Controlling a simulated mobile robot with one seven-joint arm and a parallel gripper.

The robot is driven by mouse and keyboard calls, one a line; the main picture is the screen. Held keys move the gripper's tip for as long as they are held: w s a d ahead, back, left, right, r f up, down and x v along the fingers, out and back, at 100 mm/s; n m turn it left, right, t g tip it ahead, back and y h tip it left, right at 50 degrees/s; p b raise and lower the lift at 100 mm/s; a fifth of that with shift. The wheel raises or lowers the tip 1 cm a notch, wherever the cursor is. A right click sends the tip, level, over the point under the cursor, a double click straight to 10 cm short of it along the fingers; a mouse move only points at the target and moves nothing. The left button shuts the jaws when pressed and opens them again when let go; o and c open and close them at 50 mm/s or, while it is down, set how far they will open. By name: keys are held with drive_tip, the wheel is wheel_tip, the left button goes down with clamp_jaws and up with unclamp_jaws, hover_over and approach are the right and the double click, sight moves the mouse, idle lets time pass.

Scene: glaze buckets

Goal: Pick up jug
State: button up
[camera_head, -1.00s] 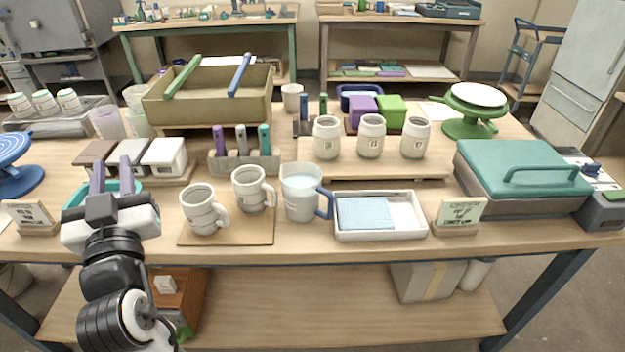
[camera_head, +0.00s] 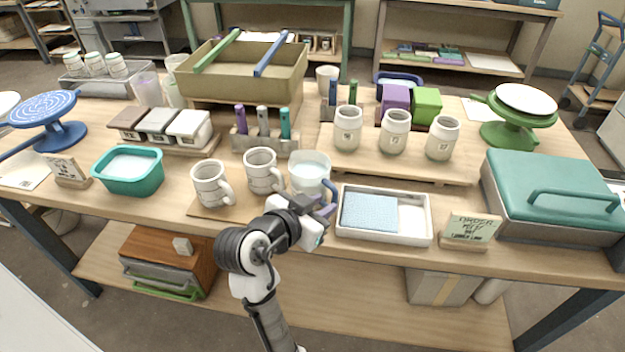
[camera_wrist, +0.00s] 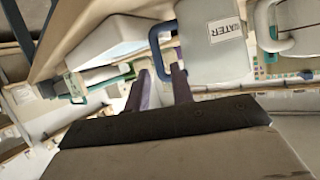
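The jug (camera_head: 308,172) is a clear, pale vessel with light-blue contents and a dark blue handle. It stands upright near the table's front edge, between the mugs and the white tray. In the wrist view the jug (camera_wrist: 212,45) bears a "WATER" label, and its blue handle (camera_wrist: 158,50) lies just beyond the fingertips. My gripper (camera_head: 326,204) is at the jug's front right, close to the handle. In the wrist view my gripper (camera_wrist: 160,78) has its two purple fingers apart, with nothing clearly held between them. Whether a finger touches the handle cannot be told.
Two white mugs (camera_head: 211,183) (camera_head: 262,170) stand on a wooden board left of the jug. A white tray (camera_head: 425,238) with a blue sponge-like pad lies close on the right. A small sign (camera_head: 470,230) stands farther right. Three labelled jars (camera_head: 394,132) stand behind.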

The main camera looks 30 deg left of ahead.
sight(333, 200)
drive_tip(key=p+x, duration=0.1)
drive_tip(key=x, duration=0.6)
drive_tip(key=shift+w+d+f, duration=0.1)
drive_tip(key=shift+w+d, duration=0.05)
drive_tip(key=shift+c, duration=0.4)
clamp_jaws()
